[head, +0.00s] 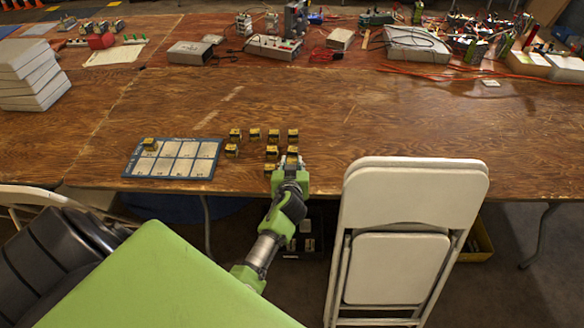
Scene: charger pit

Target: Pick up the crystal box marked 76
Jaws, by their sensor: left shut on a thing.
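Several small yellow-and-black crystal boxes (254,134) stand on the wooden table right of a blue mat (172,174). One more box (149,144) sits in the mat's top left cell. The numbers on the boxes are too small to read, so I cannot tell which is marked 76. My left gripper (291,159) is at the near right of the group, shut on a crystal box (292,150) that it partly hides. Other boxes are close to its left, one (271,152) beside the fingers and one nearer the table edge. My right gripper is not in view.
A folded white chair (415,180) stands at the table's front edge, close right of my left arm. White stacked blocks (32,75) are at the left. Instruments, cables and tools line the back. The middle of the table (350,100) is clear.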

